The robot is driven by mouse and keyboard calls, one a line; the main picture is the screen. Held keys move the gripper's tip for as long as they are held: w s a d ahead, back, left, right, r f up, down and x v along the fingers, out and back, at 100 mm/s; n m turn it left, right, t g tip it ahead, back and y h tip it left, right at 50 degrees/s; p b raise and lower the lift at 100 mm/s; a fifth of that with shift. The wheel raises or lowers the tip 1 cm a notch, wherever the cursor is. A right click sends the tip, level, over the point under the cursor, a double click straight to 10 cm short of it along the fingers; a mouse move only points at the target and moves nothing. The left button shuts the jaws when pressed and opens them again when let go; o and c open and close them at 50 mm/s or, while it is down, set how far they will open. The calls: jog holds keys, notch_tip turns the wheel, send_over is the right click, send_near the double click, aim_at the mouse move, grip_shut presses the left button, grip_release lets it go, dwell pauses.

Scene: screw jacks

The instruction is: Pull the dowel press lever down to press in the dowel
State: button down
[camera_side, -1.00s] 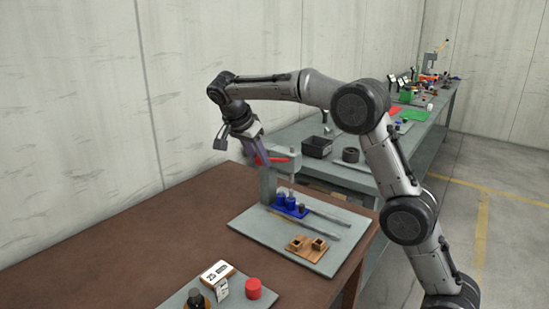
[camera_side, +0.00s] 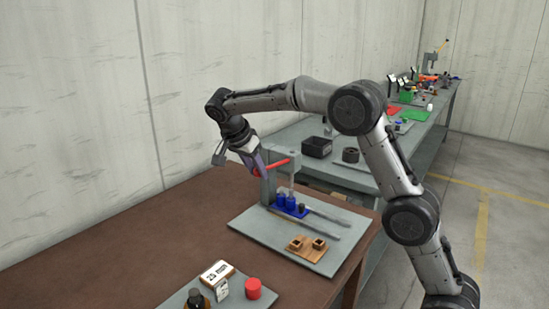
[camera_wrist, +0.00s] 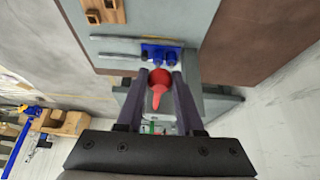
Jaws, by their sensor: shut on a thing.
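The dowel press (camera_side: 266,188) is a grey column with an overhanging head, standing on a grey board. Its red lever (camera_side: 279,163) slopes down to the left, towards my gripper (camera_side: 257,171). In the wrist view the lever's round red knob (camera_wrist: 159,77) sits between the two fingertips of my gripper (camera_wrist: 160,82). My gripper is shut on the lever at the knob. A blue fixture (camera_side: 290,206) with upright blue parts stands below the press ram (camera_side: 291,182). The dowel itself is too small to make out.
Two metal bars (camera_side: 305,224) and wooden blocks (camera_side: 307,244) lie on the board. A second board in front holds a red cylinder (camera_side: 253,288) and a white card block (camera_side: 216,272). A cluttered grey bench stands behind. The brown table's left part is clear.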

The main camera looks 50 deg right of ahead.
jog(key=shift+a+f, duration=0.1)
jog(key=shift+f, duration=0.25)
jog(key=shift+f, duration=0.95)
